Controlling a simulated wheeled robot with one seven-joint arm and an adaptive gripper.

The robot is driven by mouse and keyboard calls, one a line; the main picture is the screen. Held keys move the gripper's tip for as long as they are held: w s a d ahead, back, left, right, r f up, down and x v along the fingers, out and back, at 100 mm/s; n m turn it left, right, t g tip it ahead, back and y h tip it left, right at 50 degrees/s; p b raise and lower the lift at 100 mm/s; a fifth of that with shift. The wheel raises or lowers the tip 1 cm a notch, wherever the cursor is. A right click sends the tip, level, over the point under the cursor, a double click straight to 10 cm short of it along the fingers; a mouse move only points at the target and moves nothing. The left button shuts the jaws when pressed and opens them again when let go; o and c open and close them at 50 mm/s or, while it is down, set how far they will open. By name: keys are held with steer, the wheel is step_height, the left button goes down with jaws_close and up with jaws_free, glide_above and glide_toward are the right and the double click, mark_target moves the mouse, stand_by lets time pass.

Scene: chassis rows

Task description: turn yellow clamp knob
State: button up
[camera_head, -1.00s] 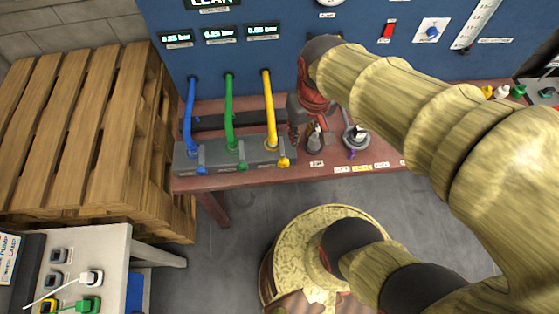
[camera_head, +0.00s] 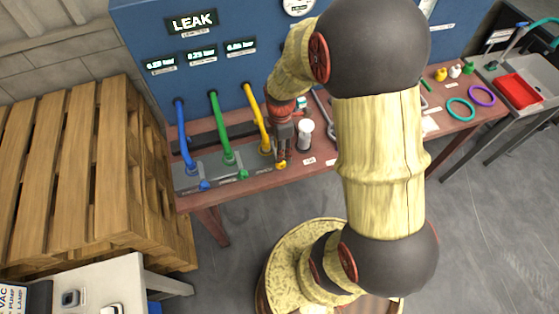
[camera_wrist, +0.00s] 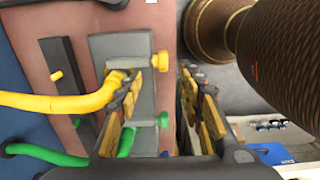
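The yellow clamp knob (camera_head: 281,164) is on the front of the grey clamp block (camera_head: 213,185), below the yellow hose (camera_head: 255,118). My gripper (camera_head: 283,150) points down right above this knob in the head view. In the wrist view the yellow knob (camera_wrist: 160,60) shows in the gap between the fingers, beyond their tips. My gripper (camera_wrist: 161,84) is open there, one finger over the block and one on the free side. No contact with the knob is visible.
The green knob (camera_head: 243,174) and blue knob (camera_head: 204,185) sit left along the same block. A white-topped cylinder (camera_head: 305,134) stands close right of my gripper. Wooden pallets (camera_head: 75,180) stand left of the bench. The blue panel (camera_head: 150,30) rises behind. Rings (camera_head: 481,95) lie at the right.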

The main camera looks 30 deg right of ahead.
step_height(320, 180, down, 7)
steer(key=shift+f+b, duration=0.2)
steer(key=shift+b, duration=0.5)
steer(key=shift+c, duration=0.2)
jaws_close()
